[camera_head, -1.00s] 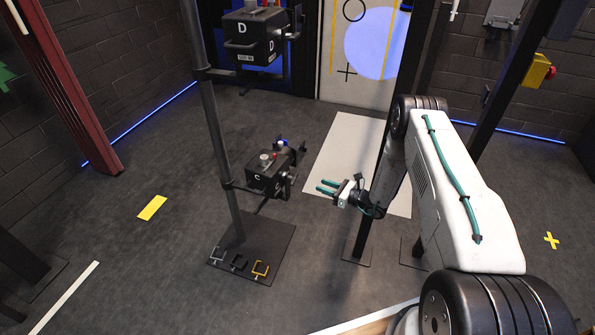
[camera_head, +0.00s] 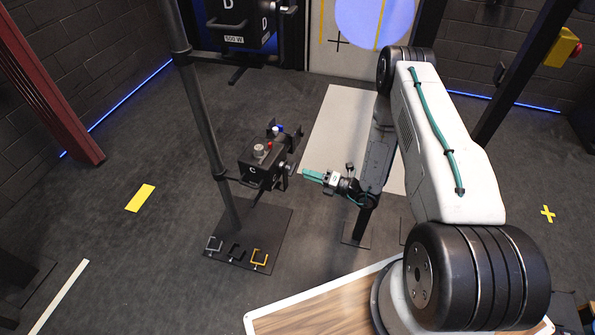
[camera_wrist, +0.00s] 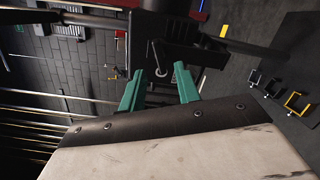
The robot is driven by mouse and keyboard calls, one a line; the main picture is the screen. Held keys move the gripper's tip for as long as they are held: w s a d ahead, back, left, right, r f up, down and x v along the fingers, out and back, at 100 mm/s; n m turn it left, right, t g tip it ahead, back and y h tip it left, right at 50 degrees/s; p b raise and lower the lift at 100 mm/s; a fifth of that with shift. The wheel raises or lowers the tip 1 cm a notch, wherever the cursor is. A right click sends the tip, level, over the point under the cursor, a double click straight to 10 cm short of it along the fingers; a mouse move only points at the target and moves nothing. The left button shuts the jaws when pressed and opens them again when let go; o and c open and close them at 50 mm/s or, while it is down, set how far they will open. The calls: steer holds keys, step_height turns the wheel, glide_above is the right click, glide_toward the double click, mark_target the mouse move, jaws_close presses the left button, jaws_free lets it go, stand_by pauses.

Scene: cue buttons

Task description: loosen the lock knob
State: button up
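The lower black box (camera_head: 258,170), marked C, is clamped to the upright pole. What looks like the lock knob (camera_head: 288,168) is a small dark and silver part on the box's right side. My gripper (camera_head: 306,174) is just right of it, its teal fingers pointing at it, with a small gap. In the wrist view my gripper (camera_wrist: 159,68) is open and empty. A silver hooked or round part, likely the knob (camera_wrist: 160,72), shows between the fingertips; I cannot tell whether it is between them or beyond.
The pole (camera_head: 205,120) stands on a dark base plate (camera_head: 275,225) bearing several small clamps. A second box (camera_head: 240,25), marked D, hangs higher on the pole. Red and blue buttons sit on box C. A wooden-topped surface (camera_head: 320,310) lies at the front. Floor between is open.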

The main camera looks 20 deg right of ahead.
mark_target(290, 169)
steer(key=shift+x, duration=2.35)
jaws_close()
steer(key=shift+f+n, duration=0.1)
steer(key=shift+n, duration=8.8)
